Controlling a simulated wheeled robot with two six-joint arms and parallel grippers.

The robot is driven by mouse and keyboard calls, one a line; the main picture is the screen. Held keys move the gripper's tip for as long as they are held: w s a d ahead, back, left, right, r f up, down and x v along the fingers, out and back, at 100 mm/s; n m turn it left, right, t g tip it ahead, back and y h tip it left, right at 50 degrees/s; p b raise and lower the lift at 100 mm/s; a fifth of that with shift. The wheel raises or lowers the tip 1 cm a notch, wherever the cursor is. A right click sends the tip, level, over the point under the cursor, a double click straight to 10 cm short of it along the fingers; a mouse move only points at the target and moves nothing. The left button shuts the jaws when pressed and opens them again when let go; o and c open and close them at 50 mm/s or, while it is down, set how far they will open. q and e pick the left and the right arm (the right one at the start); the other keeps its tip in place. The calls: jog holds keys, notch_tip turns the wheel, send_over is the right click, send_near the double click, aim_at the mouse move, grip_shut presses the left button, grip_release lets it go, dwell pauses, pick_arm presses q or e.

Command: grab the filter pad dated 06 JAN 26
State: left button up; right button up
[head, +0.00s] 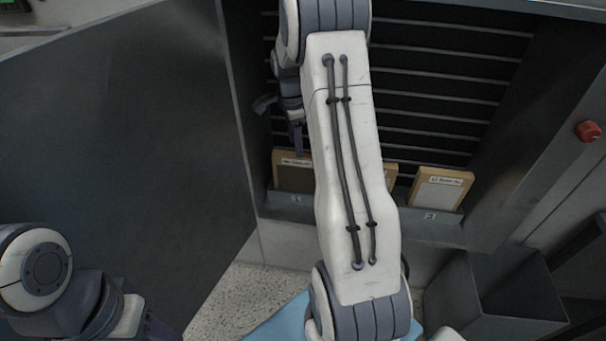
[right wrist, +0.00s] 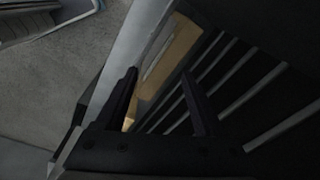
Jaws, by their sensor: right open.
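Three wood-framed filter pads stand on a grey ledge. The left pad (head: 294,180) is dark inside, above a tag marked 1. The middle pad (head: 391,172) is mostly hidden behind my right arm. The right pad (head: 440,190) is pale inside, above a tag marked 3. Their date labels are too small to read surely. My right gripper (head: 280,122) is open and empty, above the left pad. In the right wrist view, my right gripper (right wrist: 159,72) shows spread fingers, with a tan-framed pad (right wrist: 182,42) beyond them. My left gripper is barely visible at lower left.
Dark slats (head: 440,85) run behind the pads. A large dark panel (head: 120,140) stands on the left. A grey open bin (head: 490,295) is at lower right. A red knob (head: 588,131) sits on the right wall. Speckled floor (head: 235,300) shows below the ledge.

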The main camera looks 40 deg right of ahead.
aim_at(298, 174)
jog(key=f+m, duration=0.1)
jog(key=m, duration=0.1)
jog(key=d+f+m, duration=0.1)
jog(key=f+m, duration=0.1)
jog(key=shift+w+d+m+y+b, duration=0.1)
jog(key=shift+w+m+y+b, duration=0.1)
jog(key=shift+m+y+b, duration=0.15)
jog(key=shift+f+m, duration=0.25)
notch_tip(298, 174, down, 5)
jog(key=shift+w+p, duration=0.1)
jog(key=shift+p, duration=0.45)
notch_tip(298, 174, down, 4)
jog(key=shift+f+p, duration=0.1)
jog(key=shift+p, duration=0.85)
jog(key=shift+f, duration=0.6)
grip_shut()
